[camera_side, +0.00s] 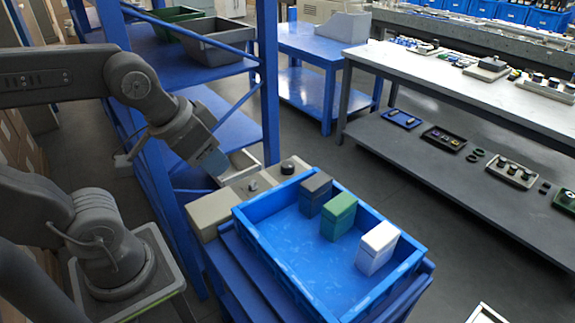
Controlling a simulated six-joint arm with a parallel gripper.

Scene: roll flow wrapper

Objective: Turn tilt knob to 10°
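A beige control unit (212,208) stands behind the blue tray, at the centre of the side view. Two knobs sit on its top: a small grey one (253,186) and a larger dark one (288,167). Which is the tilt knob, and any degree marks, cannot be read at this size. My gripper (216,163) is above and to the left of the knobs, angled down to the right and apart from both. Its fingers are too small and unclear to show whether they are open or shut.
A blue tray (262,262) in front of the unit holds a dark box (314,194), a green box (338,217) and a white box (377,248). A blue shelf post (268,90) rises close behind the unit. A long workbench (440,72) stands at the right, beyond open floor.

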